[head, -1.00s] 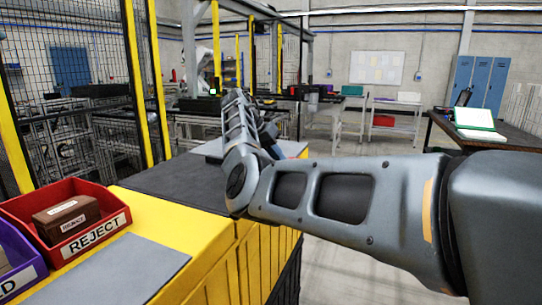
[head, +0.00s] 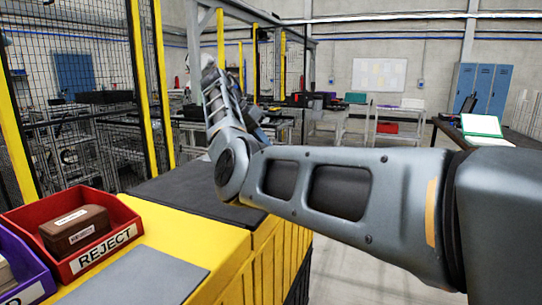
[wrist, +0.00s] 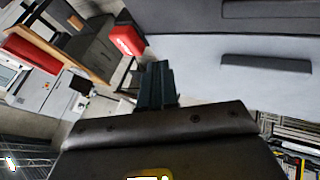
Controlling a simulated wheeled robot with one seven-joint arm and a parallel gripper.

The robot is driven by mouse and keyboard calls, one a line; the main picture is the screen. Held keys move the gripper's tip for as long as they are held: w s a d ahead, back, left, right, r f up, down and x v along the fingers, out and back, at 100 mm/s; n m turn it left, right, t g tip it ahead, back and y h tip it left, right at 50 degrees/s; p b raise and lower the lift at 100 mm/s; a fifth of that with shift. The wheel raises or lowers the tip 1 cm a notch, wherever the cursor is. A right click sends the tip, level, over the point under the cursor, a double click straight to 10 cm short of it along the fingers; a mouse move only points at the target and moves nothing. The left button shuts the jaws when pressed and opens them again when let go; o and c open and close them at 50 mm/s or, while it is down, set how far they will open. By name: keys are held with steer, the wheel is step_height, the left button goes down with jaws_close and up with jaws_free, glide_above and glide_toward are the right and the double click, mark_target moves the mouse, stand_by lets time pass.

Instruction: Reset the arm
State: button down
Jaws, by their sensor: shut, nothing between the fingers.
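My arm reaches from the right edge across the head view, with its elbow in front of the yellow workstation (head: 205,231). Beyond the elbow the forearm points up and away. My gripper is hidden behind the arm in the head view. In the wrist view my gripper (wrist: 157,85) shows as dark fingers held together, shut and empty. Nothing touches the fingertips there.
A red REJECT bin (head: 118,251) holding a brown box (head: 75,229) stands at the left, beside a purple bin (head: 22,262). A grey mat (head: 140,277) lies on the yellow top. A fence (head: 70,85) stands behind. Floor to the right is open.

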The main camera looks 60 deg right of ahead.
steer(key=shift+v, duration=0.75)
